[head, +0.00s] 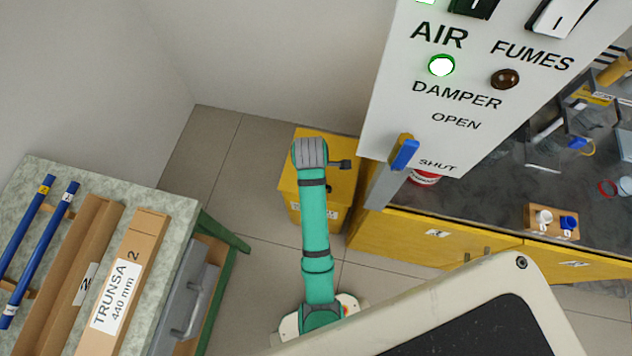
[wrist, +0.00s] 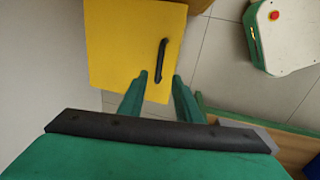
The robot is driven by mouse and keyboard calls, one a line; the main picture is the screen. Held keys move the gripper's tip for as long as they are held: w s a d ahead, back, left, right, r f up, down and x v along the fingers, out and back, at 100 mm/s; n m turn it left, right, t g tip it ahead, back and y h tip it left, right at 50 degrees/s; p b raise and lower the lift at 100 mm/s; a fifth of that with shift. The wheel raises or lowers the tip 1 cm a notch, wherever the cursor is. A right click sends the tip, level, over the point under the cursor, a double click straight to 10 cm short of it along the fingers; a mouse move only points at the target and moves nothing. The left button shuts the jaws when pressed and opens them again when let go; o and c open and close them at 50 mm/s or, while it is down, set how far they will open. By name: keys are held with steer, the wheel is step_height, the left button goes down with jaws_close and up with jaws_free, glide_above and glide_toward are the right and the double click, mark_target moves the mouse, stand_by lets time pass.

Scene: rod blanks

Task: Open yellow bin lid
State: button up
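The yellow bin (head: 345,190) stands on the floor in the middle of the head view, partly hidden by my teal arm. In the wrist view its flat yellow lid (wrist: 115,45) looks shut, with a dark bar handle (wrist: 162,58) near its right side. My gripper (wrist: 160,77) is open, its two green fingers apart and empty. In the head view my gripper is hidden behind the arm.
A white control panel (head: 400,130) with a blue-handled damper lever (head: 404,155) hangs close to the bin's right. A yellow bench with a dark top (head: 480,210) stands at right. A table (head: 170,200) with blue rods and cartons is at left. Tiled floor (head: 235,165) lies free between.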

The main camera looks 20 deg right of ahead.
steer(key=f, duration=0.3)
steer(key=w+d+f, duration=0.1)
steer(key=f, duration=0.6)
steer(key=shift+w+d+f, duration=0.2)
steer(key=shift+d, duration=0.05)
steer(key=shift+w, duration=0.1)
jaws_close()
